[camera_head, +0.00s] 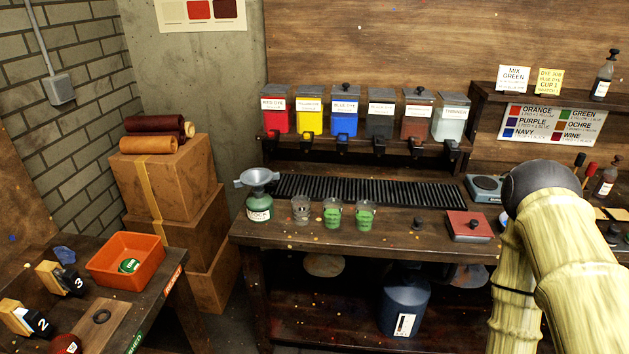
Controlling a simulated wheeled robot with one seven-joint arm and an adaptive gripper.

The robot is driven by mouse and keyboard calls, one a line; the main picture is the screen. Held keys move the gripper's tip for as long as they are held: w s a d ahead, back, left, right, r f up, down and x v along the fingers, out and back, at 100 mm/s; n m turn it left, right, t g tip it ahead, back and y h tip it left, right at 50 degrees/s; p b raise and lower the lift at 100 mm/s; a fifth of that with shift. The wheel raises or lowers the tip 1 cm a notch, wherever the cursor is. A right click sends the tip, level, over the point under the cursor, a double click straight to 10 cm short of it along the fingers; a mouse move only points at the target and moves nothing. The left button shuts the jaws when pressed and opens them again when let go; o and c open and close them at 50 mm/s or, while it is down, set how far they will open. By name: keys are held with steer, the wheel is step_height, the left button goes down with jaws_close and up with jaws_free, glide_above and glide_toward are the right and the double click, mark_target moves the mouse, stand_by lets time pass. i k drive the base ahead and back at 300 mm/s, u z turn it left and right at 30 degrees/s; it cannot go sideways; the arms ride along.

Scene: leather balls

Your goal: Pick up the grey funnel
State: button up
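The grey funnel (257,177) sits upright in the mouth of a green bottle (259,207) with a white label. The bottle stands at the left front corner of the workbench. The funnel's wide cone and a side tab show; its spout is hidden inside the bottle. My arm, with pale bamboo-like links and a dark joint, fills the right side of the view, well apart from the funnel. My gripper is not in view.
Right of the bottle stand a clear cup (300,210) and two green cups (332,214) (364,216). A black slatted drip tray (370,190) lies behind them, under several dye dispensers (345,115). An orange bin (127,259) is on the left table.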

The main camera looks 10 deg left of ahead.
mark_target(257, 178)
steer(key=z, duration=0.25)
steer(key=i, duration=0.7)
steer(key=u, duration=1.2)
